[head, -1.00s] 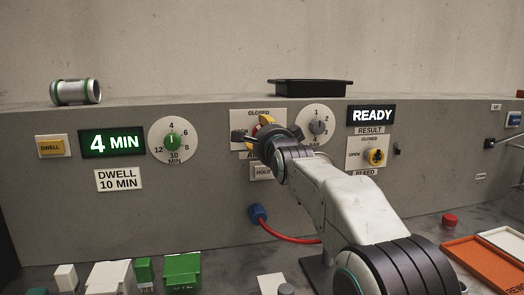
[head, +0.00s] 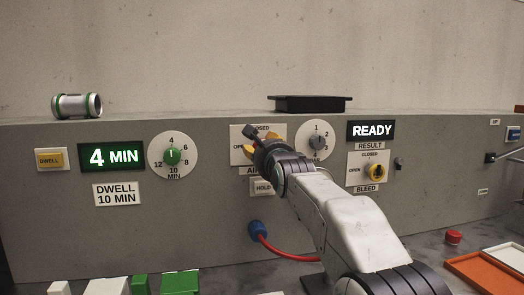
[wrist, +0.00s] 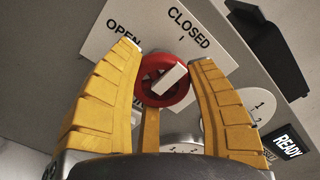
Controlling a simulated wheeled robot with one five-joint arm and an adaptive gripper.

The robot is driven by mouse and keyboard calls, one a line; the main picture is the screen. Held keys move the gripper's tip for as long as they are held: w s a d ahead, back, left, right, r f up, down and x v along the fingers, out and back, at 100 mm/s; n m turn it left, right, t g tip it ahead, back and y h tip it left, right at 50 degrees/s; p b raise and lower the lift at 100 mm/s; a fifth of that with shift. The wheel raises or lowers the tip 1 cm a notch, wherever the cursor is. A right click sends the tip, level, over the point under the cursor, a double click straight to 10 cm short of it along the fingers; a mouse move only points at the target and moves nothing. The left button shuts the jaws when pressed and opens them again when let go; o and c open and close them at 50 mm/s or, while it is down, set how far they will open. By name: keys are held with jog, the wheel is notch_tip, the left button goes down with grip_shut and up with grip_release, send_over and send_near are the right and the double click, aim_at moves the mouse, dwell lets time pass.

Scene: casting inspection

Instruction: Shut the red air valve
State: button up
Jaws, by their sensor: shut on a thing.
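The red air valve (wrist: 165,81) is a round red handwheel with a white bar across it, on a white plate (wrist: 110,30) marked OPEN and CLOSED. My gripper (wrist: 167,70) is shut on the valve, with yellow fingers on either side of it in the wrist view. The white bar slants to the upper right there, toward the side of the CLOSED mark. I cannot tell whether it lines up exactly with that mark. In the head view my gripper (head: 258,148) and wrist hide the valve and part of its plate (head: 236,133).
A HOLD button (head: 263,187) is just below. A black tray (head: 310,104) and metal cylinder (head: 77,105) rest on the panel top.

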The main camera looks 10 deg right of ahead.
jog(key=shift+d+f, duration=0.1)
jog(key=o, duration=1)
jog(key=shift+d, duration=0.15)
jog(key=shift+o, duration=0.9)
jog(key=s, duration=1.2)
